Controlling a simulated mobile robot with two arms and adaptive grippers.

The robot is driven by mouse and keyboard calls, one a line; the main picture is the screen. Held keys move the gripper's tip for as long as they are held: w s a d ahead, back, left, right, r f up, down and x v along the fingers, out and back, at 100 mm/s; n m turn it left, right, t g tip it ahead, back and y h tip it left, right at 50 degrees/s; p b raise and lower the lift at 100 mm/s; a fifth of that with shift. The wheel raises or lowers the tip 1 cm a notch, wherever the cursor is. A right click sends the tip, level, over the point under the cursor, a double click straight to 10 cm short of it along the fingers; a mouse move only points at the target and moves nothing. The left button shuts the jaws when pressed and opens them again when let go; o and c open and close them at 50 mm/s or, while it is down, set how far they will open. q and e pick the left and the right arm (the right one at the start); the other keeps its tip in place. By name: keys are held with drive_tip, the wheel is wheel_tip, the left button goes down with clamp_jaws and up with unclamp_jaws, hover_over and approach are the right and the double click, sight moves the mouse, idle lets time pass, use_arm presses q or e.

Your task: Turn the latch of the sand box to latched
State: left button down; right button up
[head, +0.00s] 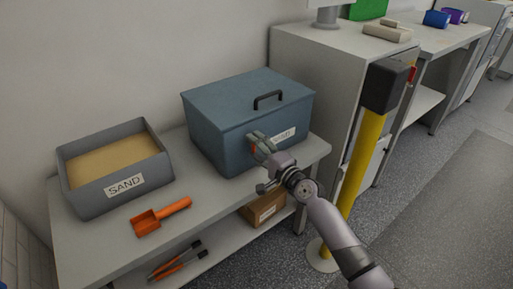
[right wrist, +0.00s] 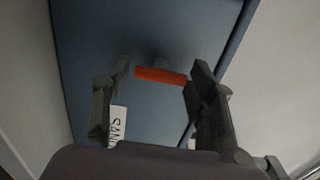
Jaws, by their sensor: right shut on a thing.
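The blue-grey sand box (head: 225,140) stands on the bench with its lid (head: 240,95) down and a black handle on top. My right gripper (head: 259,146) is at its front face, left of the white label (head: 284,135). In the right wrist view, the orange latch (right wrist: 161,76) lies between the fingertips and spans the space between them, at right angles to the label's line of text. The gripper is shut on the latch. In the head view my gripper mostly hides the latch. My left gripper is not in view.
An open grey tray of sand (head: 118,172) and an orange scoop (head: 160,216) are on the bench (head: 190,235) to the left. A cardboard box (head: 262,208) and orange-handled tool (head: 176,263) are on the lower shelf. A yellow post (head: 362,165) stands to the right.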

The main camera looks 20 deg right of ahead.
drive_tip(key=shift+r, duration=0.1)
drive_tip(key=o, duration=1.2)
drive_tip(key=v, duration=1.2)
